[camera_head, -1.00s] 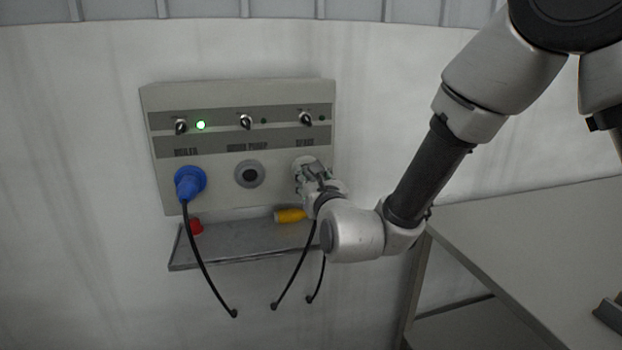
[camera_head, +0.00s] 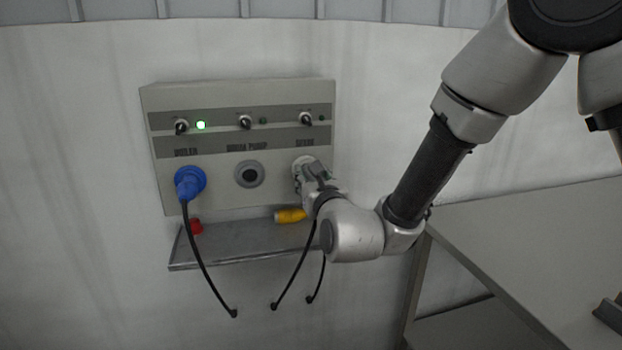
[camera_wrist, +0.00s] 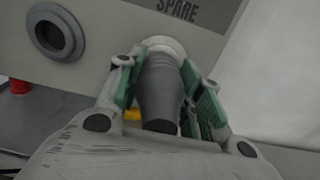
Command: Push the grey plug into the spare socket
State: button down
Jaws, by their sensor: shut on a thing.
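The grey plug (camera_wrist: 160,88) is between the green-padded fingers of my gripper (camera_wrist: 163,85), which is shut on it. In the wrist view the plug's far end meets a pale round socket (camera_wrist: 163,44) under the word SPARE. How deep the plug sits in it cannot be told. In the head view my gripper (camera_head: 308,179) is at the right end of the panel (camera_head: 225,200), and it hides most of the plug. The spare socket's pale rim (camera_head: 304,161) shows just above the fingers.
A blue plug (camera_head: 189,184) sits in the left socket; the middle grey socket (camera_head: 249,174) is empty. A yellow plug (camera_head: 290,216) and a red plug (camera_head: 195,227) lie on the shelf (camera_head: 245,245) below. Black cables hang down. A table (camera_head: 540,240) stands at the right.

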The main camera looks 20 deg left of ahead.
jog(key=shift+w+a, duration=0.15)
jog(key=shift+w, duration=0.1)
jog(key=c, duration=0.9)
grip_release()
jog(key=v, duration=0.7)
jog(key=shift+s, duration=0.25)
